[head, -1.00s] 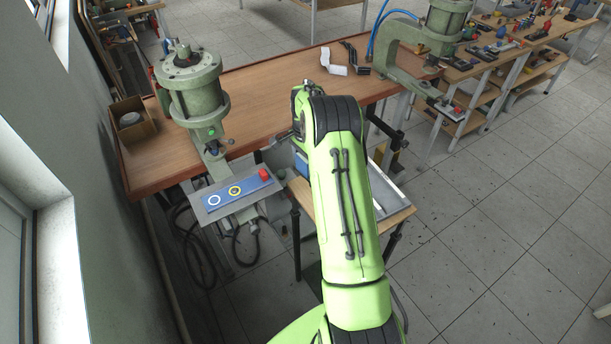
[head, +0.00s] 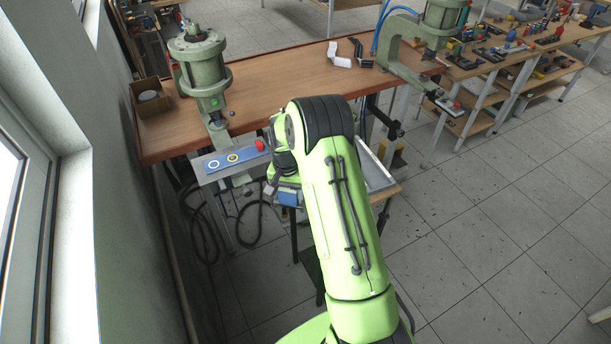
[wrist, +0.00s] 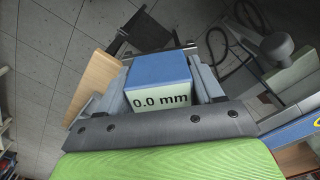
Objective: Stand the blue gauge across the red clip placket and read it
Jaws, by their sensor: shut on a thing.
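The blue gauge (wrist: 158,70) is held between the two grey fingers of my gripper (wrist: 162,82), and its pale face reads 0.0 mm in the wrist view. In the head view the gauge (head: 288,198) shows as a small blue patch beside my arm, right of and below the left press's panel. My gripper is shut on it, clear of the panel. I cannot tell if this is the red clip placket.
The left green press (head: 200,70) stands on the wooden bench (head: 280,82); another press (head: 400,40) stands at the right. A small side table with a grey tray (head: 378,172) lies behind my arm. White and black brackets (head: 340,55) lie on the bench. Open floor is at the right.

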